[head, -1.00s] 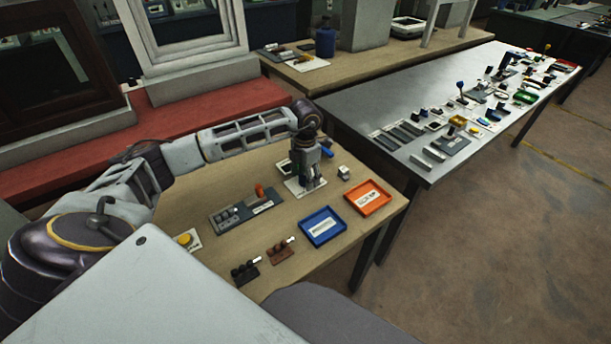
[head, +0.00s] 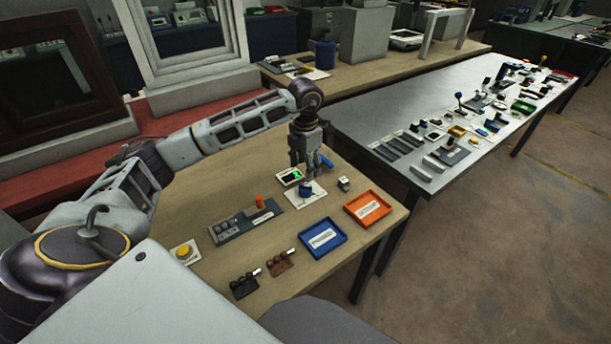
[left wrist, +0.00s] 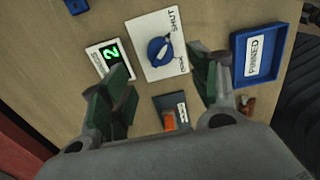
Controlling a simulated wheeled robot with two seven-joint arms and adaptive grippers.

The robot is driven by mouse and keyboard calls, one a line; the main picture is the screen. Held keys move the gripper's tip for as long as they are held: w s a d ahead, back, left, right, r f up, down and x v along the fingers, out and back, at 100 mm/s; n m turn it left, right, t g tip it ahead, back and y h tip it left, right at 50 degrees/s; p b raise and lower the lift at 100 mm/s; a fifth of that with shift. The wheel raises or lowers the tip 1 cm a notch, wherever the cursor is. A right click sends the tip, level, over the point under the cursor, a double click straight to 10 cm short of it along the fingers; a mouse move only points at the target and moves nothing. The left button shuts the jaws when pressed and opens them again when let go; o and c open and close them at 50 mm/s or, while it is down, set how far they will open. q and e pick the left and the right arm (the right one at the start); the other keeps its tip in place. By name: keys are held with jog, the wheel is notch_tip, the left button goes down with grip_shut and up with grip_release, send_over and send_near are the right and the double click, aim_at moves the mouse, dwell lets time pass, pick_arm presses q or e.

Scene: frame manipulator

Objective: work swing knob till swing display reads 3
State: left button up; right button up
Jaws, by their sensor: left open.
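The swing knob is a round blue knob (head: 305,190) on a white plate. In the left wrist view the knob (left wrist: 160,50) has a pointer bar across it, and the plate reads SHUT at one end; the word at the other end is hard to read. The swing display (head: 291,176) stands beside the plate; in the left wrist view this display (left wrist: 111,54) shows a green 2. My left gripper (head: 305,175) points down above the knob, open and empty, and appears clear of it. Its fingers (left wrist: 164,82) spread apart below the knob in the wrist view. My right gripper is not visible.
A grey switch panel with an orange lever (head: 258,202) lies left of the knob plate. A blue tray (head: 341,238) and an orange tray (head: 383,218) are in front and to the right. A small grey-white block (head: 344,184) and a yellow button (head: 183,251) sit on the table.

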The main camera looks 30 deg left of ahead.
pick_arm(q)
jog(key=shift+r, duration=1.5)
jog(key=shift+f, duration=0.1)
